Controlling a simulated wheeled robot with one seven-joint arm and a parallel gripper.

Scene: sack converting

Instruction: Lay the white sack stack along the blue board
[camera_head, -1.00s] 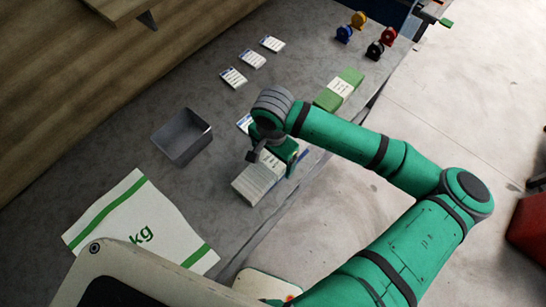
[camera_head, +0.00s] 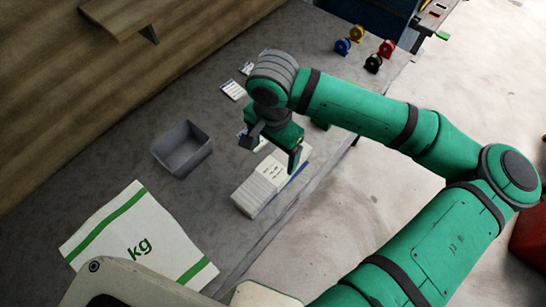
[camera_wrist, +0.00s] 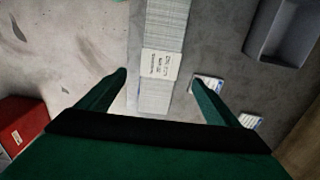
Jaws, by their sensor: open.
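The white sack stack (camera_head: 256,194) lies on the grey bench near its front edge, with a paper label band around it. It also shows in the wrist view (camera_wrist: 160,98), running lengthwise between my fingers. A thin blue strip, seemingly the blue board (camera_head: 298,174), shows along the stack's right side; most of it is hidden. My gripper (camera_head: 272,148) is open above the far end of the stack. In the wrist view its fingers (camera_wrist: 160,77) are spread on both sides of the stack, apart from it and empty.
A grey open bin (camera_head: 182,150) stands left of the stack. A white sack with green bands (camera_head: 140,236) lies nearer. Small cards (camera_head: 233,90) and several coloured reels (camera_head: 365,50) are farther back. My arm hides most of a green bundle.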

